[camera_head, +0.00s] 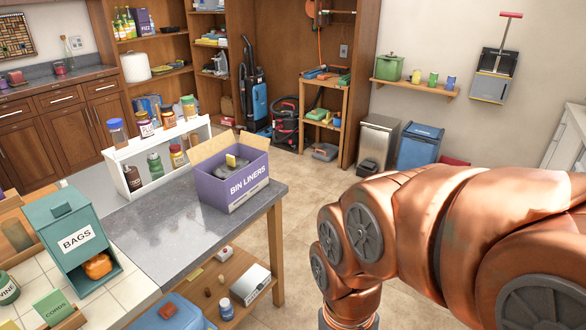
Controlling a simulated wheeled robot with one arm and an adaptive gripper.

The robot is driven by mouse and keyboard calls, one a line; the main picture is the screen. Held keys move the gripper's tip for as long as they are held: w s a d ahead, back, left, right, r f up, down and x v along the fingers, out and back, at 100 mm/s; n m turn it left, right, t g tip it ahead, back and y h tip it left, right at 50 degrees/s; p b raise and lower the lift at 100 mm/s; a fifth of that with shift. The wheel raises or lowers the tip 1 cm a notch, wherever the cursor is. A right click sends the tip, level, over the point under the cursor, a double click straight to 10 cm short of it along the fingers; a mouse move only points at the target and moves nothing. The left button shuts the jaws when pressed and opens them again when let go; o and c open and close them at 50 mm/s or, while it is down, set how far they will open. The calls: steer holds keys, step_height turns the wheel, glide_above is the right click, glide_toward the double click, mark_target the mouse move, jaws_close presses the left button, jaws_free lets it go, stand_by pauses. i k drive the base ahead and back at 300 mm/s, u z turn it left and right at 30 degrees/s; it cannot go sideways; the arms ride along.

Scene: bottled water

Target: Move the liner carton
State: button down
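The liner carton (233,183) is a purple open-topped box marked "BIN LINERS" with brown cardboard flaps. It stands upright on the grey top of a wooden table (170,237), near the table's far right end. Dark grey contents and a small yellow item show inside it. My copper-coloured arm fills the right side of the view, to the right of the carton and apart from it. My gripper is not visible; the arm runs out of the picture at the bottom.
A white rack (160,180) with several jars stands close to the carton's left. A teal "BAGS" dispenser (70,235) stands on the tiled counter at left. The grey tabletop in front of the carton is clear. Open floor (310,190) lies beyond the table.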

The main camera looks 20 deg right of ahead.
mark_target(228, 195)
steer(key=z, duration=0.05)
steer(key=i, duration=1.2)
steer(key=u, duration=0.75)
